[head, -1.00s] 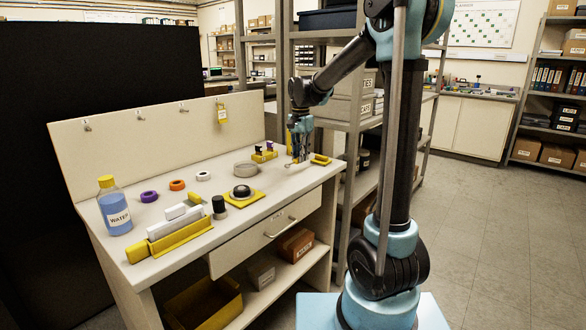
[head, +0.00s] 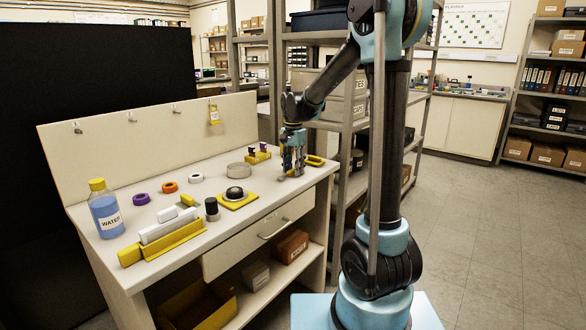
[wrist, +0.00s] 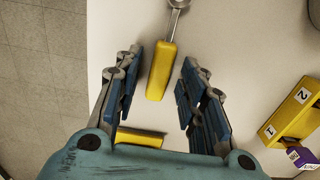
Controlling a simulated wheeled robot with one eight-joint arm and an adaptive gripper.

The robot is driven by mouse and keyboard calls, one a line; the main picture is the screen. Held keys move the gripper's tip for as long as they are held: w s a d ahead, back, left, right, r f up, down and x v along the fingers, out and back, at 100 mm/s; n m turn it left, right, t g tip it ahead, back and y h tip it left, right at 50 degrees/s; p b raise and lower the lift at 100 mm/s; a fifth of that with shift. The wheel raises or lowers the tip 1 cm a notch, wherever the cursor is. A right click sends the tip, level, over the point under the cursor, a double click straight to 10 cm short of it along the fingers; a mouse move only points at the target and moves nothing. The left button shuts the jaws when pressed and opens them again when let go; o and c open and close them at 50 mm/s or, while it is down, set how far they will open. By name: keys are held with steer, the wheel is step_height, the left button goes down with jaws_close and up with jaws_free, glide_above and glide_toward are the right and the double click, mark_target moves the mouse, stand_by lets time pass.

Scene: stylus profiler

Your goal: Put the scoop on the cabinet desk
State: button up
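The scoop (wrist: 160,70) has a yellow handle and a metal end, and shows in the wrist view against the pale top of the cabinet desk (wrist: 240,60). My gripper (wrist: 162,57) is open, with one finger on each side of the handle and visible gaps between. The scoop looks to be lying on the desk top. In the head view my gripper (head: 292,172) points down at the right end of the desk (head: 190,185), and the scoop is mostly hidden behind the fingers there.
A yellow stand numbered 1 and 2 (wrist: 290,115) is right of my gripper. A yellow bar (wrist: 140,137) lies near the gripper base. A round clear dish (head: 239,169), black knob on a yellow base (head: 235,193) and water bottle (head: 105,212) stand further left.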

mark_target(293, 169)
step_height(293, 169, up, 12)
steer(key=s+d+n, duration=0.2)
steer(key=s+d, duration=0.5)
steer(key=s, duration=0.1)
steer(key=s+d+f+n, duration=0.2)
steer(key=s+d+f, duration=0.2)
steer(key=s+f, duration=0.2)
steer(key=s+d+f+n+t, duration=0.1)
steer(key=s+d+f+n, duration=0.1)
steer(key=s+d+f, duration=0.2)
steer(key=s+d+f+n+t, duration=0.1)
steer(key=s+d+f, duration=0.3)
steer(key=s+f, duration=0.5)
steer(key=s, duration=0.6)
steer(key=shift+s+f+n, duration=0.15)
steer(key=shift+s+n, duration=0.1)
steer(key=shift+n, duration=0.15)
